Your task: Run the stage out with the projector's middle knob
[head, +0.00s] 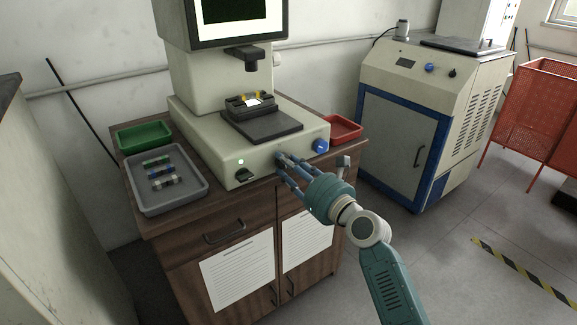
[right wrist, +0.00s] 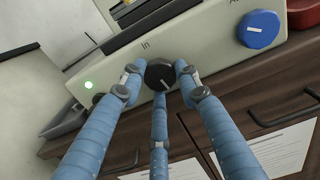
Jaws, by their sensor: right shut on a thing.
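The profile projector (head: 205,122) stands on a wooden cabinet, with its flat dark stage (head: 275,126) under the lens. The middle knob (right wrist: 160,72) is black with a pale pointer line, below the letters "In" on the front panel. My right gripper (head: 284,162) has its three blue fingers closed around this knob, and they hide most of it in the head view. In the right wrist view the gripper (right wrist: 160,80) has fingers on both sides of the knob and one below. A blue knob (head: 320,146) sits to the right and a dark control (head: 244,175) to the left. My left gripper is not seen.
A grey tray (head: 200,194) with small specimens and a green tray (head: 143,136) lie left of the projector. A red tray (head: 346,130) lies at its right.

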